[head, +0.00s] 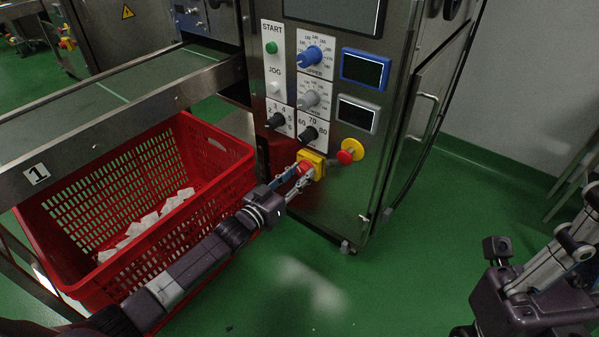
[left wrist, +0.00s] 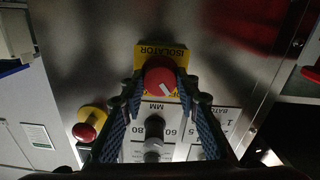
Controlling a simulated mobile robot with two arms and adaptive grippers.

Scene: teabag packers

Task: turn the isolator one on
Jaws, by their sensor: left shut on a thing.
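The isolator is a red rotary knob (left wrist: 160,76) on a yellow plate (left wrist: 171,51) marked ISOLATOR, low on the machine's steel front panel. In the head view, the yellow plate (head: 315,160) is partly hidden by the gripper. My left gripper (head: 303,172) reaches in from the left and is shut on the red knob. In the left wrist view, its two blue-padded fingers (left wrist: 160,92) press on both sides of the knob. A white mark shows on the knob's face. My right gripper's fingertips are not clearly visible in the head view; part of that arm shows at the lower right.
A red-and-yellow emergency button (head: 350,151) sits just right of the isolator. A black dial (head: 309,133) is directly above it. A red crate (head: 200,215) with white packets stands left of the machine, under the conveyor (head: 120,95). Green floor (head: 400,280) is clear in front.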

